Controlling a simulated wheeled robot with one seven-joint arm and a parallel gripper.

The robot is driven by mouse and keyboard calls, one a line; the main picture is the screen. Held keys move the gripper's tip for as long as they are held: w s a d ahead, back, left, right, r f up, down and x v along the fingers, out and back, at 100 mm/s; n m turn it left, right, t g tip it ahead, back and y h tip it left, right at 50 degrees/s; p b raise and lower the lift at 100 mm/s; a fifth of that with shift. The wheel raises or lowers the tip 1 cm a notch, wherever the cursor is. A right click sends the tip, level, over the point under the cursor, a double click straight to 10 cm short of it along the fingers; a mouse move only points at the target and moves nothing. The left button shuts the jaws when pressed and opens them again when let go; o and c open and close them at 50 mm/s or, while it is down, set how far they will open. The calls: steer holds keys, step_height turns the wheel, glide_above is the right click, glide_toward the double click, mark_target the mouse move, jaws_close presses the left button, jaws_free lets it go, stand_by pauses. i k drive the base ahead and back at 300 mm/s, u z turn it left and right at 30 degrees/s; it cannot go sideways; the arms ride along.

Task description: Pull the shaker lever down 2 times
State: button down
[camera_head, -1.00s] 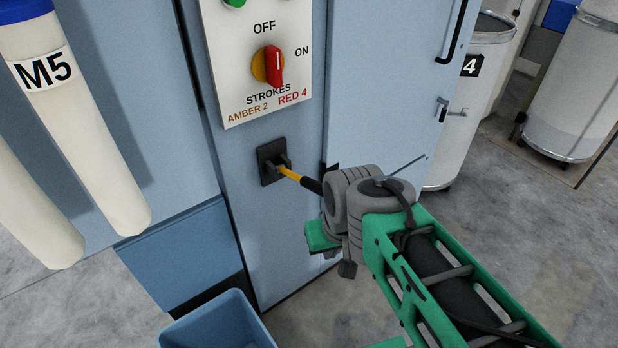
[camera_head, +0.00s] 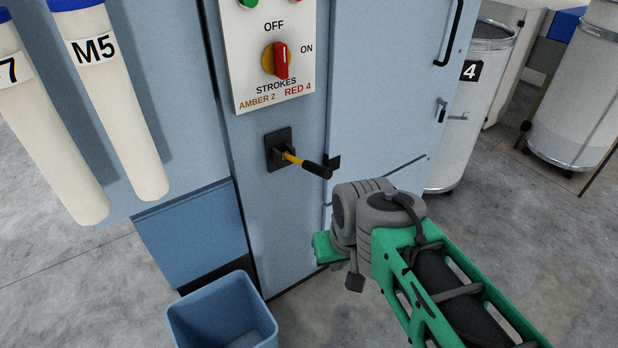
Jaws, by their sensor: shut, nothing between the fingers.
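The shaker lever (camera_head: 291,158) has a yellow shaft and a black grip (camera_head: 317,169). It sticks out from a black square plate (camera_head: 271,143) on the blue cabinet front, slanting right and slightly down in the picture. Its whole length shows. My gripper (camera_head: 327,249) is below and right of the lever, with a visible gap between them in the picture. Its green part shows beside the grey wrist; its fingertips are hidden or too unclear to make out. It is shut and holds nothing.
Above the lever is a white panel (camera_head: 247,72) with a red knob (camera_head: 281,62) and the words "STROKES AMBER 2 RED 4". Filter tubes, one marked M5 (camera_head: 125,110), hang left. A blue bin (camera_head: 190,325) stands below. A drum marked 4 (camera_head: 458,130) stands right.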

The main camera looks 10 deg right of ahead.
mark_target(322, 171)
steer(key=k, duration=0.15)
steer(key=u, duration=4.35)
steer(key=k, duration=1.95)
steer(key=z, duration=0.95)
steer(key=i, duration=0.5)
